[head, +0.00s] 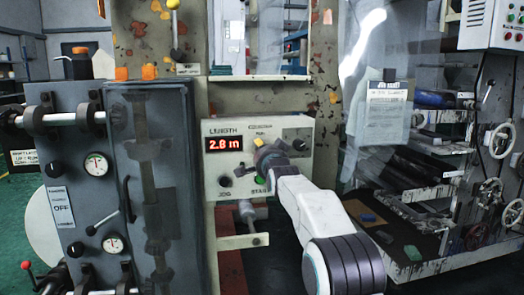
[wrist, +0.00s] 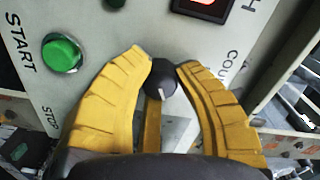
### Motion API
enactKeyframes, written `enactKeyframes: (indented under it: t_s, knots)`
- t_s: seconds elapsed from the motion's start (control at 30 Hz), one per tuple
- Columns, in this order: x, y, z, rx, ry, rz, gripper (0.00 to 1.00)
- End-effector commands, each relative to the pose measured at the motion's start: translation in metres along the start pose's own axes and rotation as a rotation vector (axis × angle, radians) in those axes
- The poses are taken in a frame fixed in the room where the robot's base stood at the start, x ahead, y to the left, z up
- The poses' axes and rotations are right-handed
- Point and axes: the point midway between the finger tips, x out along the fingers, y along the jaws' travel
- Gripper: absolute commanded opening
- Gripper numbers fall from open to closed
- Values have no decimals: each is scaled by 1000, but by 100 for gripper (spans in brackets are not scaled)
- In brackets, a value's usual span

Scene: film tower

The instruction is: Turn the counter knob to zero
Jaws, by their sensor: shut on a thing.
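The control panel (head: 232,128) carries a lit red LENGTH display (head: 223,143) reading 2.8 m. My gripper (head: 262,153) is at the panel face, right of the display, and hides what it grips in the head view. In the wrist view, my gripper (wrist: 164,66) has its yellow fingers shut on the black counter knob (wrist: 161,86), one finger on each side. The knob has a pale pointer mark. A partly hidden label beginning "COU" is beside it.
A green START button (wrist: 62,53) is close beside the left finger. A black JOG knob (head: 225,181) is low on the panel. A grey machine with gauges (head: 96,164) stands at left. A clear hanging sheet (head: 372,95) and handwheels (head: 502,138) are at right.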

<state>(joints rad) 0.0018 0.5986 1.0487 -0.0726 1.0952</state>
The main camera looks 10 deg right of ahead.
Motion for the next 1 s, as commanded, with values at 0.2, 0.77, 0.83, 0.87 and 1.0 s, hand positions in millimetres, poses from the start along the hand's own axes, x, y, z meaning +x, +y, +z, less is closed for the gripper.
enactKeyframes:
  t_s: [0.2, 0.77, 0.83, 0.87, 1.0]
  knots:
    - [-1, -6, -6, 189, 11, -16, 0]
    - [-1, -4, -6, 467, 10, -17, 0]
    - [-1, -4, -7, 479, 10, -17, 0]
    - [-1, -4, -7, 483, 10, -17, 0]
    - [-1, -4, -7, 491, 10, -17, 0]
